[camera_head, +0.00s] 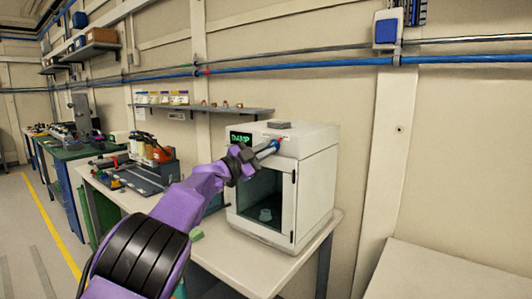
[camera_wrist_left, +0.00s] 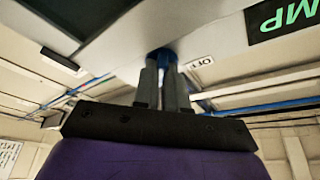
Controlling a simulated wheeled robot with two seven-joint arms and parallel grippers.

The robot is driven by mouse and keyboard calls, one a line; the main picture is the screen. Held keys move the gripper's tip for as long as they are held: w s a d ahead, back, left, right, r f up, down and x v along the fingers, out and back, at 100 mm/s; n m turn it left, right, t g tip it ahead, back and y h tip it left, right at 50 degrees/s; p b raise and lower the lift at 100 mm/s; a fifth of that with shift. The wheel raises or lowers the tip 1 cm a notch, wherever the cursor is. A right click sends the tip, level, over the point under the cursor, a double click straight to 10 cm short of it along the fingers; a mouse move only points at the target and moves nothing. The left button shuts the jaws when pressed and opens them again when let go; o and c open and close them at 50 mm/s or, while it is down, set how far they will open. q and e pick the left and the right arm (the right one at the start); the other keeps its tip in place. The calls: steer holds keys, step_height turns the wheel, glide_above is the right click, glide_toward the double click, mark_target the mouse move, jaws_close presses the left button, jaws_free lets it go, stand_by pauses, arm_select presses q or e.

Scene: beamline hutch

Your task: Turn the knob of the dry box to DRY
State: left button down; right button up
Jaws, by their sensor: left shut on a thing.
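The dry box (camera_head: 318,185) is a white cabinet with a dark glass door, standing on a pale table in the head view. Its display (camera_head: 241,138) reads DAMP in green; part of it, reading MP, shows in the left wrist view (camera_wrist_left: 286,15). My left gripper (camera_head: 268,149) reaches the upper front of the box. In the left wrist view its two fingers (camera_wrist_left: 163,72) are shut on the blue knob (camera_wrist_left: 163,53), mostly hidden between them. An OFF label (camera_wrist_left: 200,62) is beside the knob. The knob's pointing direction cannot be told. My right gripper is not in view.
A small grey item (camera_head: 279,124) lies on the box top. The table (camera_head: 222,262) holds a tray of bottles and tools (camera_head: 150,172) to the left. A wall shelf (camera_head: 210,109) runs behind. A bare pale surface (camera_head: 430,275) lies at right.

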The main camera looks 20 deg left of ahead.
arm_select(q)
steer(key=shift+f, duration=0.1)
stand_by(0.3)
steer(key=c, duration=1.5)
jaws_free()
steer(key=shift+o, duration=0.2)
steer(key=shift+s, duration=0.1)
steer(key=b+v, duration=0.4)
steer(key=v, duration=0.6)
steer(key=shift+s+a, duration=0.15)
steer(key=shift+a, duration=0.05)
